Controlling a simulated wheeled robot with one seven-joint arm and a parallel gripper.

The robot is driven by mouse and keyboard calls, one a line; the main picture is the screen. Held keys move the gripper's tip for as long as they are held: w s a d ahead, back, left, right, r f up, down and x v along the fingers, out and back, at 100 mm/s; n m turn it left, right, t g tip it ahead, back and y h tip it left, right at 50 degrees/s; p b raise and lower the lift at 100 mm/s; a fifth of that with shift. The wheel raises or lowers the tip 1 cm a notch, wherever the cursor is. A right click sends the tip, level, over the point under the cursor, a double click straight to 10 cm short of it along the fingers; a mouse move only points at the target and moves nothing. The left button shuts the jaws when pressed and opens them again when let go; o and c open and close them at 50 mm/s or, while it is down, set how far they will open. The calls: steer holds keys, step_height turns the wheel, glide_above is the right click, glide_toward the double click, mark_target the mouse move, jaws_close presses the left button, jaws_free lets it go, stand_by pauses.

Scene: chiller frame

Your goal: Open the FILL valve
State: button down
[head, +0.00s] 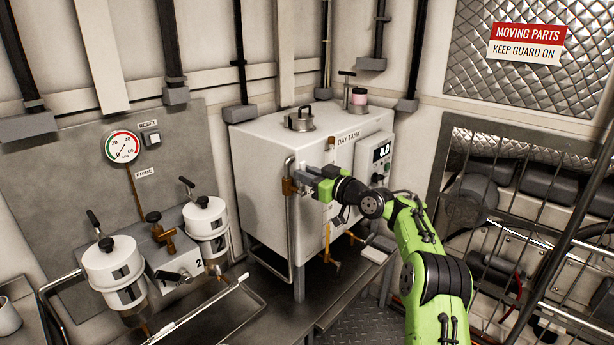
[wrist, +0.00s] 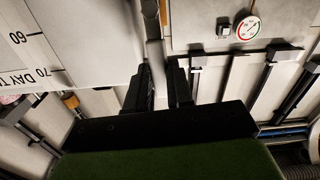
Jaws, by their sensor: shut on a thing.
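The white day tank (head: 270,165) stands in the middle of the head view. A grey pipe (head: 290,235) runs up its left front side, with a brass valve body (head: 289,187) on it. My gripper (head: 304,178) is at this valve, coming from the right, and is shut on its handle. In the wrist view the light grey handle (wrist: 155,55) shows between the two dark fingers (wrist: 158,88). The fingers hide much of the handle, so its exact angle is hard to tell. No FILL label is readable.
A gauge (head: 122,147) and two white canisters (head: 115,265) (head: 206,217) are at the left. A digital readout box (head: 381,155) is on the tank's right side. A metal rail (head: 205,310) edges the bench.

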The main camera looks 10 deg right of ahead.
steer(key=shift+s+a+f, duration=0.1)
steer(key=shift+a+f, duration=0.1)
steer(key=c, duration=1)
jaws_free()
steer(key=shift+s+a+r, duration=0.1)
steer(key=shift+r, duration=0.05)
steer(key=v, duration=1.6)
